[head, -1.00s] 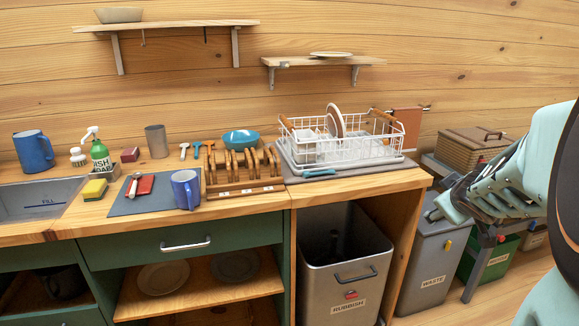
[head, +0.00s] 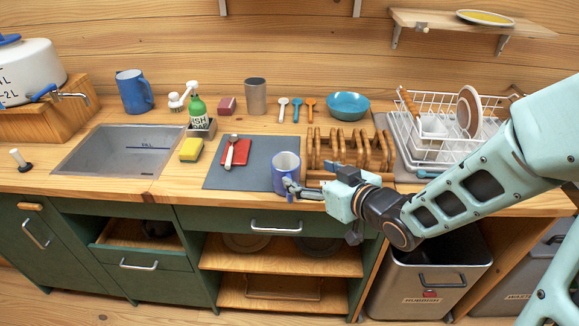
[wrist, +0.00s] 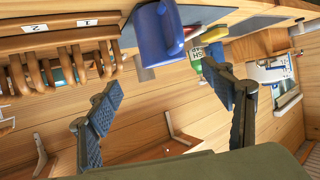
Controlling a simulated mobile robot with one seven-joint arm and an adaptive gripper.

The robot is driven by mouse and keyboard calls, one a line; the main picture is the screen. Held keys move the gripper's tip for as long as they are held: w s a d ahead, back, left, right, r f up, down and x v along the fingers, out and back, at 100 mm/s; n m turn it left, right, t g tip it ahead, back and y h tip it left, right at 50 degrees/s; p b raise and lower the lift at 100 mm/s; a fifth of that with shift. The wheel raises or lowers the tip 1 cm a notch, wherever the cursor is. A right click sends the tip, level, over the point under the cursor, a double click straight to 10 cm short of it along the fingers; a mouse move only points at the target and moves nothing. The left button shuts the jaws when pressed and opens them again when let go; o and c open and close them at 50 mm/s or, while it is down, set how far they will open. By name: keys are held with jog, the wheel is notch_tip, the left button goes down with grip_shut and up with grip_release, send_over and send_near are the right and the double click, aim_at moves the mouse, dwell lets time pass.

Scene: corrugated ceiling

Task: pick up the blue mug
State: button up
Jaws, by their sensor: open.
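The blue mug (head: 286,172) stands upright at the right edge of the grey mat (head: 238,160), near the counter's front edge, its pale inside showing. My gripper (head: 302,190) is beside it, at its front right; I cannot tell whether a fingertip touches it. In the wrist view the scene looks upside down. There the mug (wrist: 154,38) is at the top middle, beyond the spread fingers of my gripper (wrist: 164,82), with nothing held between them. A larger blue jug-like vessel (head: 134,92) stands at the back left by the sink.
A wooden rack (head: 350,150) stands close right of the mug. A red cloth (head: 237,152) with a spoon lies on the mat. The mat's front left is clear.

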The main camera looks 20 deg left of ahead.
aim_at(293, 170)
jog(key=x, duration=0.5)
jog(key=b+x, duration=0.1)
jog(key=x, duration=0.4)
jog(key=shift+s+a+f, duration=0.15)
jog(key=shift+a+f, duration=0.05)
jog(key=shift+f, duration=0.1)
jog(key=shift+c, duration=0.4)
jog(key=c, duration=1.3)
jog(key=shift+r, duration=0.1)
jog(key=shift+c, duration=1.2)
